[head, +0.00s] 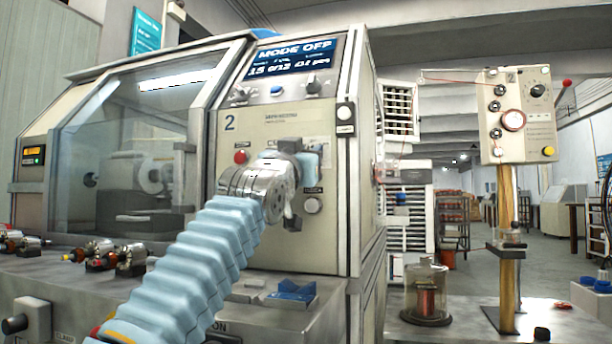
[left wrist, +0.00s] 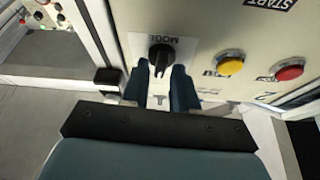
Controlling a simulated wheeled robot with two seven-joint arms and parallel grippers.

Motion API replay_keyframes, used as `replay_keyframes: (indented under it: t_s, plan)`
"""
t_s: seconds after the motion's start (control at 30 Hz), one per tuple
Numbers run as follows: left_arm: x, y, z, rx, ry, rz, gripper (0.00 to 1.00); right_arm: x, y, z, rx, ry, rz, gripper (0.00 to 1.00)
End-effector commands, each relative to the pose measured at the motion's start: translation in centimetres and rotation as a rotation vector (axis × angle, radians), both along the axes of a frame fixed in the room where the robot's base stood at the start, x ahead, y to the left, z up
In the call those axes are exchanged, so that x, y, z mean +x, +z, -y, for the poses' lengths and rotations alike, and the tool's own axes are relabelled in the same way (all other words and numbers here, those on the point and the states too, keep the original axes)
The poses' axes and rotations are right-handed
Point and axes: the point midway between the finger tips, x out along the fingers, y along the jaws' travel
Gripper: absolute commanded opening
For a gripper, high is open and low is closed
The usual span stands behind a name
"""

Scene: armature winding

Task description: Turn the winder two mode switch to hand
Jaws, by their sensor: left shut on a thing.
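Winder two (head: 228,125) carries a large "2" on its cream panel, and its display (head: 292,58) reads "MODE OFF". My left gripper (head: 303,165) is at this panel, and its wrist hides the mode switch in the head view. In the left wrist view the black mode switch (left wrist: 160,54) sits under an upside-down "MODE" label. The two dark blue fingers of the left gripper (left wrist: 159,78) are shut on its knob, one on each side. The switch's position marks are too small or hidden to read. My right gripper is not in view.
Yellow (left wrist: 230,65) and red (left wrist: 289,69) buttons lie beside the switch. Armatures (head: 131,260) stand on the left ledge. A post-mounted control box (head: 517,115) stands at right.

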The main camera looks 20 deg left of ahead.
Motion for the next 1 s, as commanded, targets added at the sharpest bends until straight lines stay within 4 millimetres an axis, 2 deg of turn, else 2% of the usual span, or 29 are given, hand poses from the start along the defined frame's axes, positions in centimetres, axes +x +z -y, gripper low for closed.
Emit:
replay_keyframes:
  t_s: [0.1, 0.33, 0.7, 1.0]
  plan:
    - [0.1, -0.3, 0.3, -0.103, 0.001, -0.004, 0.0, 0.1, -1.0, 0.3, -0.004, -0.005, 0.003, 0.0]
    - [0.1, 0.0, 0.3, -0.322, 0.001, -0.012, 0.0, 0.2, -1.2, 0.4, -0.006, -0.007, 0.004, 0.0]
    - [0.1, 0.3, 0.3, -0.662, -0.001, -0.024, 0.0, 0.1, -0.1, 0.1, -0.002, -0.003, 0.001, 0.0]
    - [0.1, 0.3, 0.2, -0.838, -0.002, -0.026, 0.0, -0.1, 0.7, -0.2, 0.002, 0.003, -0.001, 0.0]
